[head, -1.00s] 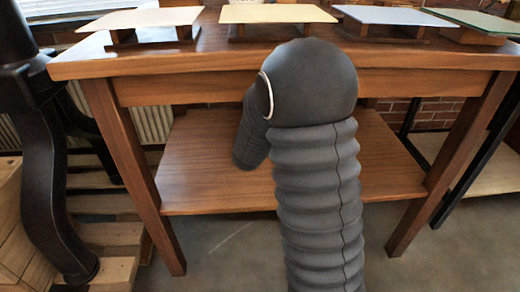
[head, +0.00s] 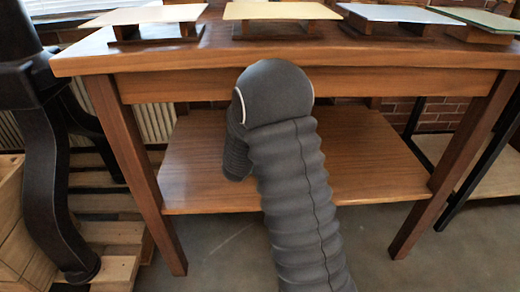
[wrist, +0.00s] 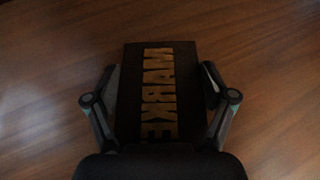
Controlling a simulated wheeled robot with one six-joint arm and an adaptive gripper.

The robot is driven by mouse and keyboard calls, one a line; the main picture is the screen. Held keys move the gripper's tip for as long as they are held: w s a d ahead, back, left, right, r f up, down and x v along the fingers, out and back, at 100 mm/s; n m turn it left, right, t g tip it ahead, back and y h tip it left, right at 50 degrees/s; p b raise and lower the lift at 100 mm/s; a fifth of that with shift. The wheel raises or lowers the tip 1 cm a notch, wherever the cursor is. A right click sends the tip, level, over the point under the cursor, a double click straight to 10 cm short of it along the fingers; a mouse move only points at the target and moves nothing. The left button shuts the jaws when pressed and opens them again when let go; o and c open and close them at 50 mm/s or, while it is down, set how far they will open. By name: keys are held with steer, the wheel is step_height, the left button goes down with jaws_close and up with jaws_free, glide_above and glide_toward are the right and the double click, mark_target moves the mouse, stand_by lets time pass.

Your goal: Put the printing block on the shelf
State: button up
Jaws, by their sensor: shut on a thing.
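The printing block (wrist: 158,60) is a dark slab with raised golden letters. In the wrist view it sits between the two fingers of my gripper (wrist: 160,88), which is shut on its left and right sides. Brown wood grain lies beneath the block; I cannot tell whether the block touches it. In the head view my own grey arm hides the gripper and the block. The shelf (head: 380,165) is the brown lower board of the wooden table, and my arm reaches in over it.
The tabletop (head: 205,58) above the shelf carries several flat coloured plates on small stands, including a cream one (head: 281,12). The table legs (head: 138,175) bound the shelf. A black cast-iron press frame (head: 50,190) stands at the left. The right part of the shelf is clear.

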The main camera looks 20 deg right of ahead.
steer(key=shift+f, duration=0.15)
steer(key=o, duration=1.3)
steer(key=shift+r, duration=0.2)
